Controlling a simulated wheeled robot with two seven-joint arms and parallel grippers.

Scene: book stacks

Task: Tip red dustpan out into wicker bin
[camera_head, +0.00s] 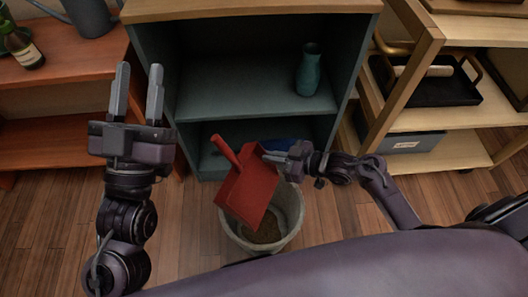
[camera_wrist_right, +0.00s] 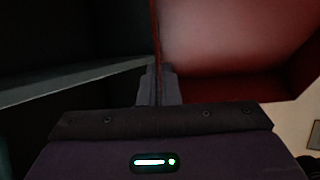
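The red dustpan (camera_head: 250,185) is tilted over the bin, its pan slanting down toward the opening and its handle (camera_head: 226,152) pointing up and left. My right gripper (camera_head: 277,158) is shut on the dustpan's upper right edge; in the right wrist view the dustpan's wall (camera_wrist_right: 235,45) rises from between the fingers (camera_wrist_right: 158,85). The bin (camera_head: 285,225) stands on the floor under the dustpan, pale with a round rim, and brown debris (camera_head: 266,230) shows inside it. Whether debris remains on the pan cannot be seen. My left gripper (camera_head: 137,95) is open and empty, raised at the left.
A teal shelf unit (camera_head: 240,85) with a teal vase (camera_head: 309,70) stands just behind the bin. A blue object (camera_head: 283,146) lies on its lower shelf. A wooden rack (camera_head: 440,115) with a black tray (camera_head: 430,85) is at the right. Floor is clear left of the bin.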

